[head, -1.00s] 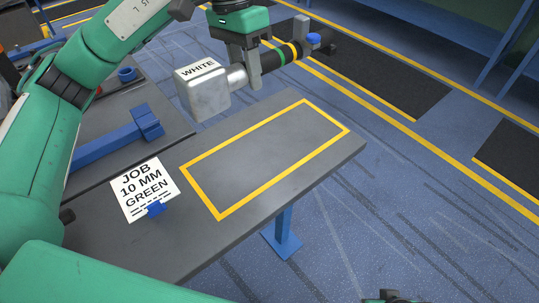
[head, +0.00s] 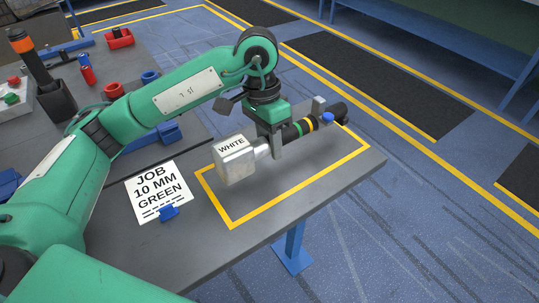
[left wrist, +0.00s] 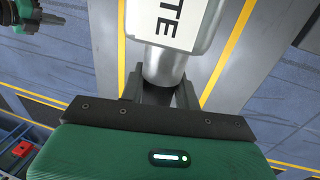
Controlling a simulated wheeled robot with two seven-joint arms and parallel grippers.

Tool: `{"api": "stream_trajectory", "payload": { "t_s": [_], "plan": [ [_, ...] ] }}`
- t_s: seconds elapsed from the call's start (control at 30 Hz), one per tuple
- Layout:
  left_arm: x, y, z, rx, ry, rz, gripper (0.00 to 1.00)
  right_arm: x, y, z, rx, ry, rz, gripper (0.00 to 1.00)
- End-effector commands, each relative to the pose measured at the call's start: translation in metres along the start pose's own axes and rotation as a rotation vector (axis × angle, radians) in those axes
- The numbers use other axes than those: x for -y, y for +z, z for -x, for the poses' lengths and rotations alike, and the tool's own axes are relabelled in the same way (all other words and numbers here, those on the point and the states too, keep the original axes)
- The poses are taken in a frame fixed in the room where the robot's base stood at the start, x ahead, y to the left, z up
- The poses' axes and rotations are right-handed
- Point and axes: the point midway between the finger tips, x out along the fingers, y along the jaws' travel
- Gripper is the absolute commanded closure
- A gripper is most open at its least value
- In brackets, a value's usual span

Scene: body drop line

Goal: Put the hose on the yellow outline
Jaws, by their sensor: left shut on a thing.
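The hose (head: 298,129) is a dark tube with green and yellow bands and a blue knob. A silver metal block (head: 236,168) marked WHITE is at its near left end. My left gripper (head: 278,147) points down and is shut on the hose beside the block. In the left wrist view the block (left wrist: 172,25) and its round metal neck show at the fingers (left wrist: 160,97). The hose is over the yellow outline (head: 292,197) on the grey table. I cannot tell whether it touches the table top. The far end hides part of the outline.
A card (head: 158,192) reading JOB 10 MM GREEN stands in a blue holder left of the outline. The front of the outline is bare.

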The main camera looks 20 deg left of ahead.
Motion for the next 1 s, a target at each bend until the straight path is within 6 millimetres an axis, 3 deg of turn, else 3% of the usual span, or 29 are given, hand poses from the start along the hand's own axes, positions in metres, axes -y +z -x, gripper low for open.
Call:
{"api": "stream_trajectory", "payload": {
  "t_s": [0.33, 0.9, 0.93, 1.0],
  "plan": [
    [0.008, 0.000, -0.040, 0.000, 0.000, 0.000, 1.00, 0.003, -0.003, -0.002, -0.021, -0.006, 0.002, 1.00],
    [0.009, 0.000, -0.044, -0.002, 0.000, -0.001, 1.00, 0.009, -0.008, -0.010, -0.071, -0.021, 0.009, 1.00],
    [0.009, 0.000, -0.044, -0.001, 0.000, 0.000, 0.62, 0.009, -0.009, -0.010, -0.072, -0.022, 0.010, 1.00],
    [0.009, 0.000, -0.044, 0.000, 0.000, 0.000, 0.48, 0.009, -0.007, -0.011, -0.067, -0.022, 0.010, 1.00]
  ]
}}
